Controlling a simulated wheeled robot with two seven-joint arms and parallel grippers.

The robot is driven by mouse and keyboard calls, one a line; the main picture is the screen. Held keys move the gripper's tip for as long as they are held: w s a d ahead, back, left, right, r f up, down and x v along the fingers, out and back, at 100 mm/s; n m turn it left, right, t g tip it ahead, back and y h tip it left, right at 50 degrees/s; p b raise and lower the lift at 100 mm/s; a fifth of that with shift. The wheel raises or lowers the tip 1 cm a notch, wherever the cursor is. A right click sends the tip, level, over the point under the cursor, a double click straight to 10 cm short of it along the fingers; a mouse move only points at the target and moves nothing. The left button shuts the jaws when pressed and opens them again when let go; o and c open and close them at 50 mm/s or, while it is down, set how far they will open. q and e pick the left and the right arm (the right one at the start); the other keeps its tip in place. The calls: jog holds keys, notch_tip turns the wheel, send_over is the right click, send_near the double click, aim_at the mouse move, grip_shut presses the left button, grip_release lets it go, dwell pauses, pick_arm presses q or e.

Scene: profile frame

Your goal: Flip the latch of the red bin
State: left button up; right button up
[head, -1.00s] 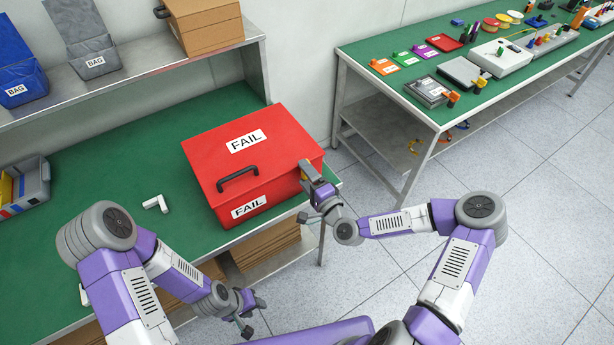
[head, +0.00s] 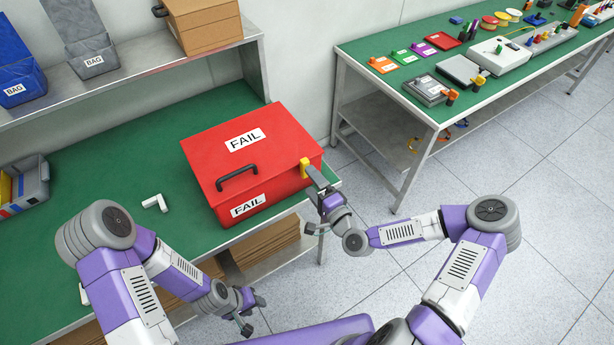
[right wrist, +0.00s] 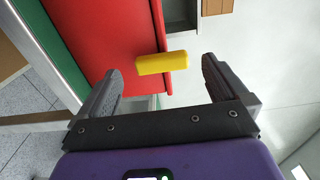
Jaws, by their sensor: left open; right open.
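The red bin (head: 262,165) with a black handle and FAIL labels stands on the green table, its lid down. Its yellow latch (head: 304,168) is on the right side of the bin; in the right wrist view the latch (right wrist: 161,63) sticks out between my open fingers, just beyond the fingertips. My right gripper (head: 318,181) is open and empty beside the latch; its two fingers show in the right wrist view (right wrist: 160,80). My left gripper (head: 249,301) is open and empty in front of the table's front edge, away from the bin.
A white angled piece (head: 155,203) lies on the green table (head: 135,165) left of the bin. A grey bin with coloured items (head: 30,183) is at the far left. A shelf (head: 130,65) stands behind. Another table with devices (head: 345,62) is at the right.

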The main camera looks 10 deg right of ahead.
jog(key=shift+v, duration=1.8)
jog(key=s+a+f+n+g+y, duration=0.1)
jog(key=s+a+f+n+g, duration=0.35)
jog(key=f, duration=0.35)
jog(key=s+a+f+n+g, duration=0.3)
jog(key=s+a+f+g, duration=0.1)
jog(key=f+g, duration=0.25)
jog(key=s+d+f+n+g+h, duration=0.3)
jog(key=s+f+g, duration=0.2)
jog(key=s, duration=0.6)
notch_tip(320, 180, down, 2)
jog(key=shift+d+f+n, duration=0.2)
jog(key=shift+d+n, duration=0.05)
jog(key=shift+n, duration=0.1)
